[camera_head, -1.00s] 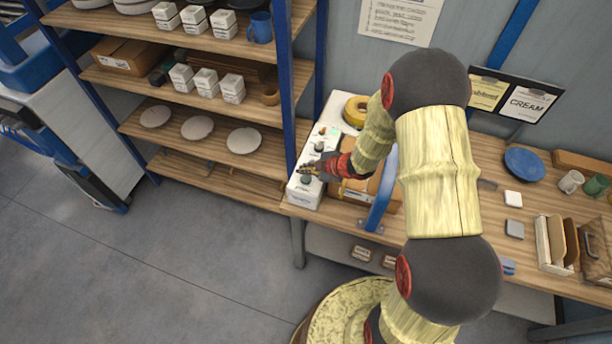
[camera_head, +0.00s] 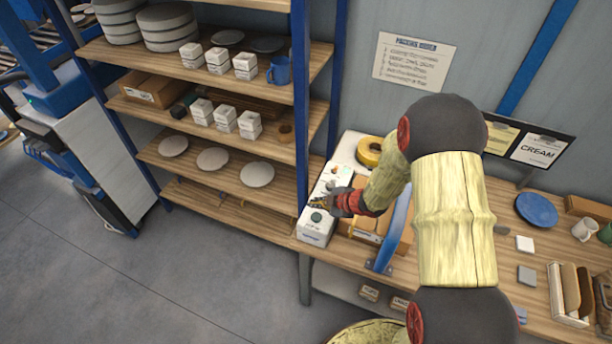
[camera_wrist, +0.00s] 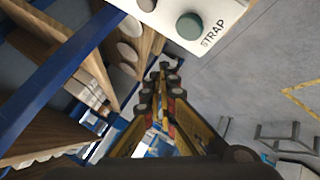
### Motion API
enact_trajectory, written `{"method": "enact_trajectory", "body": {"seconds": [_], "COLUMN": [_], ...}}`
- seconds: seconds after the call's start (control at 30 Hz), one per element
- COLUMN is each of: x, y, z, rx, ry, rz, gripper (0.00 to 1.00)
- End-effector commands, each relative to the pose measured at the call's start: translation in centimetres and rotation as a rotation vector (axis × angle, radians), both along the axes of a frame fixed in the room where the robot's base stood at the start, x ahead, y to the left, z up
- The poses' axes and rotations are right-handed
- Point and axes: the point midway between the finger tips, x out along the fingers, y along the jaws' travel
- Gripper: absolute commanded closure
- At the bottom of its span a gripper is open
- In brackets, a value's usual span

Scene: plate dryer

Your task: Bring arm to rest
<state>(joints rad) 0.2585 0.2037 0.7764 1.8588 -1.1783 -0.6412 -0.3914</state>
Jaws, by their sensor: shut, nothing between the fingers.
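My gripper (camera_head: 316,205) is at the end of my bent arm, over the left end of the workbench (camera_head: 345,251). It is shut and empty. In the head view it is in front of a white control box (camera_head: 317,232) with a dark green round button. In the wrist view my gripper's fingers (camera_wrist: 163,70) meet near the middle of the picture. The box (camera_wrist: 212,12), its green button and the word STRAP show at the top there. I cannot tell whether the fingers touch the box.
A shelf unit (camera_head: 225,90) with plates, small white boxes and a blue mug stands left of the bench. A blue arch (camera_head: 393,230) and a yellow tape roll (camera_head: 369,151) are close to my forearm. A blue plate (camera_head: 536,210) lies farther right. The floor in front is clear.

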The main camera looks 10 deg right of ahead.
Motion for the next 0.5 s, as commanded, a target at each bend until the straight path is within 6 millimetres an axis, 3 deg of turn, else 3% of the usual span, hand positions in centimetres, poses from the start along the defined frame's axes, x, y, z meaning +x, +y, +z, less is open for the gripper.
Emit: {"method": "enact_trajectory", "body": {"seconds": [0.27,0.37,0.43,0.5], "x": [-0.3,-1.3,-3.2,-5.0], "y": [-0.7,-3.1,-5.5,-8.2], "z": [-0.7,-2.5,-4.1,-4.4], "rx": [-0.012,-0.057,-0.096,-0.138], "ry": [0.034,0.117,0.211,0.298], "rz": [-0.033,-0.135,-0.254,-0.394], "gripper": [1.0,1.0,1.0,1.0]}}
